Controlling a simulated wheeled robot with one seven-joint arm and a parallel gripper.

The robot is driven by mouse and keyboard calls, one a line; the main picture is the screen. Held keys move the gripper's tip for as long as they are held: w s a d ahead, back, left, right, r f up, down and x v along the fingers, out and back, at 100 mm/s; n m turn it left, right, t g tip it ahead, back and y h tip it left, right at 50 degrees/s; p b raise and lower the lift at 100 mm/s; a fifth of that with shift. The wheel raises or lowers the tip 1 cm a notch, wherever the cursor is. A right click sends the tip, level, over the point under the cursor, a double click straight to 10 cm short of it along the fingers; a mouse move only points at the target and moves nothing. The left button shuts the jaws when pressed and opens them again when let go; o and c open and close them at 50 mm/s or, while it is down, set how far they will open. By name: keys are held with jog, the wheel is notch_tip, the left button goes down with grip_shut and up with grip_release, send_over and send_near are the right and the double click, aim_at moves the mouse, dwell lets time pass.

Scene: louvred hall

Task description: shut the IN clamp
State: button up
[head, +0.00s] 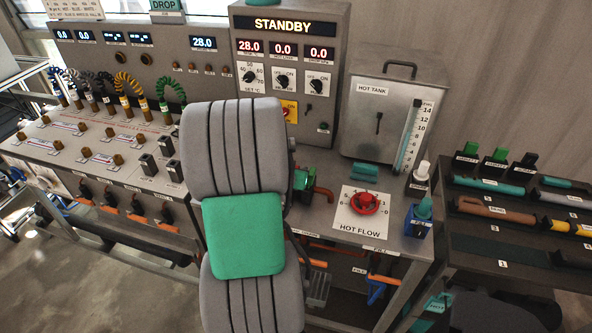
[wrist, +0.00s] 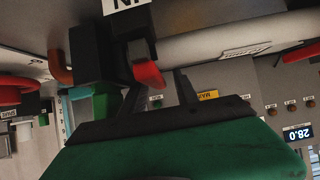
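In the wrist view the IN clamp shows as a dark block with a red lever (wrist: 148,73), under a white label (wrist: 126,4) that reads IN upside down. My gripper (wrist: 158,82) points at it from below in that picture. Its two dark fingers stand apart, one on each side of the red lever's end, with a gap between them. I cannot tell whether either finger touches the lever. In the head view my grey arm with its green pad covers the clamp and my gripper.
The STANDBY panel (head: 285,60) stands behind. A pale pipe (wrist: 215,42) runs beside the clamp.

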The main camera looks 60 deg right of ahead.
jog(key=b+v, duration=0.1)
jog(key=v, duration=0.6)
jog(key=shift+a+r, duration=0.15)
jog(key=shift+a, duration=0.15)
